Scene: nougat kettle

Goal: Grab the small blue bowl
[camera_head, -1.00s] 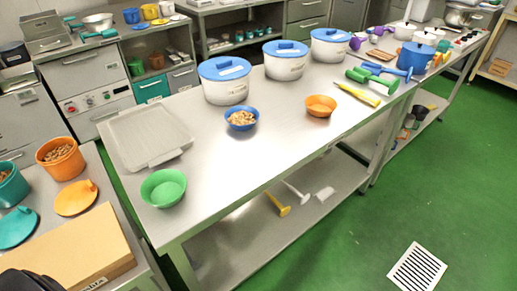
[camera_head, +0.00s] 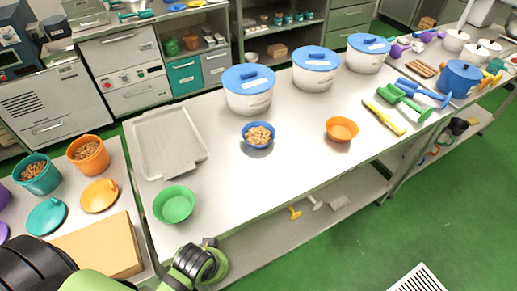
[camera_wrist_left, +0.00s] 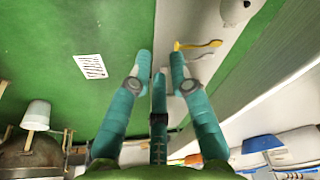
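The small blue bowl (camera_head: 258,136) stands upright on the steel table (camera_head: 225,185) in the head view and is filled with brown nuts or pieces. No gripper touches it. My left arm comes in from the lower left in the head view, its green and black part low at the table's near edge, well short of the bowl. In the left wrist view my left gripper (camera_wrist_left: 160,62) has its teal fingers apart with nothing between them. It faces the green floor and the lower shelf, and the bowl cannot be made out there. My right gripper is not in view.
A green bowl (camera_head: 174,205) stands near the table's front left, beside a grey tray (camera_head: 168,143). An orange bowl (camera_head: 341,130) is right of the blue one. Lidded white tubs (camera_head: 249,92) stand behind it. The tabletop in front of the blue bowl is clear.

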